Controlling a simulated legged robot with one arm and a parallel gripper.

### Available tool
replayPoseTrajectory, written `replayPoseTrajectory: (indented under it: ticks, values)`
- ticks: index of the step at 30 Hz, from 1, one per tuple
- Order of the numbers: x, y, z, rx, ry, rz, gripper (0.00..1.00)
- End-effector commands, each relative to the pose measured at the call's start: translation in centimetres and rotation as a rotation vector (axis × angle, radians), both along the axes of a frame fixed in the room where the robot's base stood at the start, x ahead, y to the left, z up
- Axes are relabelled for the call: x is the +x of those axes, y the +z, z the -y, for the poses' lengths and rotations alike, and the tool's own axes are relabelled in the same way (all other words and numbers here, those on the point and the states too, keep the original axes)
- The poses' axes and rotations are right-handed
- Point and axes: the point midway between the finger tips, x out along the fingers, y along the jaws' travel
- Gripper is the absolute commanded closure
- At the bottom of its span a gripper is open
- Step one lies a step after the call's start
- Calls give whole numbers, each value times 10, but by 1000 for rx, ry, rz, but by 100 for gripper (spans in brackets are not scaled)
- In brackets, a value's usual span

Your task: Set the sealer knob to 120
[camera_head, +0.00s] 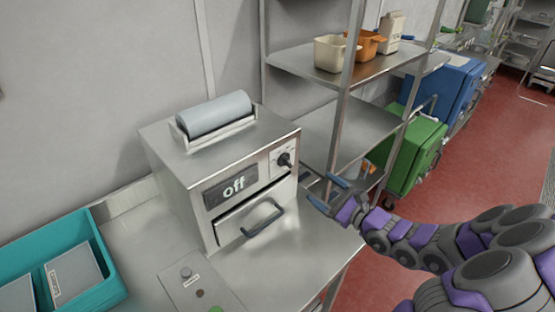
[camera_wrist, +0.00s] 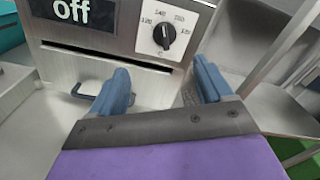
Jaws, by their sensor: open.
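The sealer (camera_head: 225,170) is a steel box with a grey roll on top, standing on a steel table. Its display (camera_head: 231,186) reads "off". The black sealer knob (camera_head: 284,160) is on the front panel, right of the display. In the wrist view the knob (camera_wrist: 164,35) sits on a white dial plate with numbers around it; 120 appears at its left. My gripper (camera_head: 322,190) is open and empty, to the right of the sealer's front and apart from the knob. In the wrist view the two blue fingers (camera_wrist: 160,85) are spread below the knob.
A drawer handle (camera_head: 262,218) sticks out below the display. A steel shelf rack (camera_head: 345,120) stands close behind my gripper. A teal crate (camera_head: 105,262) and a small button panel (camera_head: 200,285) are on the table. Green (camera_head: 412,150) and blue bins stand at the right.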

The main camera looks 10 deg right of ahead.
Motion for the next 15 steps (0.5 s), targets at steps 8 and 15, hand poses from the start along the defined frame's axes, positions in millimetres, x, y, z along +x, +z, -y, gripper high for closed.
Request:
replayPoseTrajectory:
  ticks: [8, 15]
  values:
    - [25, -1, -19, 0, 4, -1, 21]
    - [46, 0, -41, -7, 6, -3, 21]
